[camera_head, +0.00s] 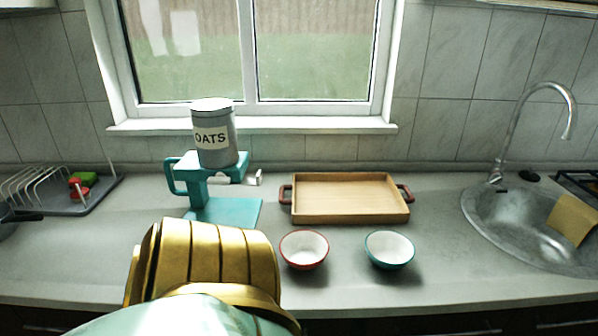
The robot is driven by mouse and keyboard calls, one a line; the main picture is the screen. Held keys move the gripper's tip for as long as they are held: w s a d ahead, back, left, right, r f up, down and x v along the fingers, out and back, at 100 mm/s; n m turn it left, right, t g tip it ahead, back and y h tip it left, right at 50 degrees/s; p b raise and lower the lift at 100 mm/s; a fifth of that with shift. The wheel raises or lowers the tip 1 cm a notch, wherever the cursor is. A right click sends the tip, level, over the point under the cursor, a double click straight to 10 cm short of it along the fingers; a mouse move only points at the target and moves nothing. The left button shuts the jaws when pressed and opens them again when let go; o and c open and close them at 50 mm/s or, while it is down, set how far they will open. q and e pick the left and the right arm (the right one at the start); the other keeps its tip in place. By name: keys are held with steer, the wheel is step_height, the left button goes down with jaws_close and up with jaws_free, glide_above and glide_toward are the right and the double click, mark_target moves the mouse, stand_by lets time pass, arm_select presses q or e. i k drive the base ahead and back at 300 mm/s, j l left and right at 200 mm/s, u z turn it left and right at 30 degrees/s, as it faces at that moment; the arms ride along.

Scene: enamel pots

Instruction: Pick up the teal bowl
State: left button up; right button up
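The teal bowl (389,265) stands upright on the grey counter, right of centre and near the front edge. Its outside is teal and its inside is white and looks empty. A similar red bowl (303,266) stands to its left, with a gap between them. Neither of my grippers shows in the head view. Nothing is touching the teal bowl, and nothing hides it.
A wooden tray (350,216) with dark red handles lies behind the bowls. A teal stand (222,211) bears an OATS tin (214,150). A sink (510,231) is at right, a dish rack (62,190) at left. My gold-and-mint arm part covers the lower left.

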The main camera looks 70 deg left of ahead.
mark_target(390, 252)
steer(key=u, duration=1.9)
